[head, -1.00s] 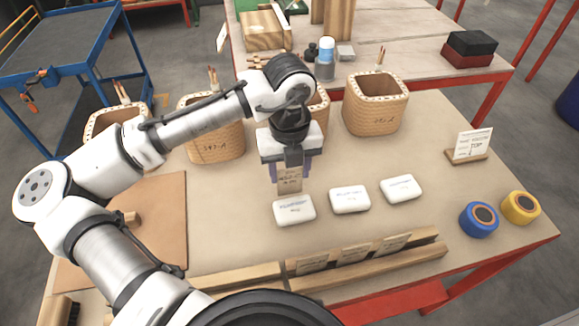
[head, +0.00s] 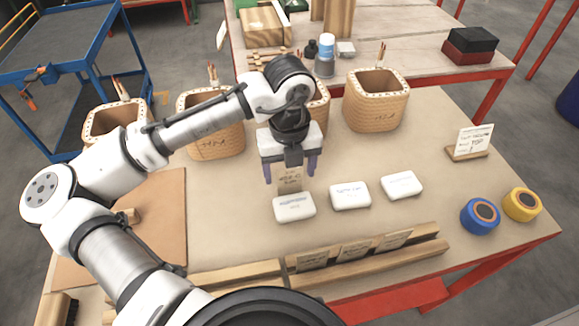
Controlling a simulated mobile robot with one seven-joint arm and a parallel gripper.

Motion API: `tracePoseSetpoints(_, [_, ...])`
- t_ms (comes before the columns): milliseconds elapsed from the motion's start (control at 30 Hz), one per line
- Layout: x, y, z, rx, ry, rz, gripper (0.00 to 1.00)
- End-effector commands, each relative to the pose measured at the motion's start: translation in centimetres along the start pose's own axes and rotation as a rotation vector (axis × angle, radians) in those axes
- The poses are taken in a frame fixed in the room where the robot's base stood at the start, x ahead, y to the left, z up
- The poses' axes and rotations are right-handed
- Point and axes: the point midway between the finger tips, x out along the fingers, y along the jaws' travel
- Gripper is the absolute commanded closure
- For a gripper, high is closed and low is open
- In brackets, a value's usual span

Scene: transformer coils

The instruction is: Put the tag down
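A tan card tag (head: 289,181) with dark writing is upright just behind the left white block (head: 294,207); whether it touches the block or the table is hard to tell. My gripper (head: 290,172) is above the tag with its two purple fingers spread wide, one on each side and apart from it. The tag's top edge is partly hidden under the gripper. Two more white labelled blocks, a middle one (head: 350,195) and a right one (head: 402,185), lie on the table in a row to the right.
Three tan tags (head: 355,250) stand in a wooden rail (head: 420,251) at the front. Several wicker-like coils (head: 376,101) stand behind my arm. Blue tape (head: 480,216), yellow tape (head: 522,206) and a sign (head: 473,141) are at right. The table between blocks and sign is clear.

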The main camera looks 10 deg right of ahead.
Motion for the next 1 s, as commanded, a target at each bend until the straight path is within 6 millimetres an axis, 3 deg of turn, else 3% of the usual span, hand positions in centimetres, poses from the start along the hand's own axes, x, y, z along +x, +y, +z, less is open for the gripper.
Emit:
tracePoseSetpoints(167, [-0.1, 0.0, 0.0, 0.000, 0.000, 0.001, 0.29])
tracePoseSetpoints(367, [-2.0, 0.0, 0.1, 0.000, -0.002, 0.001, 0.29])
tracePoseSetpoints(700, [-9.6, -0.1, 0.1, 0.000, -0.003, 0.001, 0.29])
tracePoseSetpoints(1000, [-13.0, 0.0, 0.0, -0.002, -0.001, 0.002, 0.29])
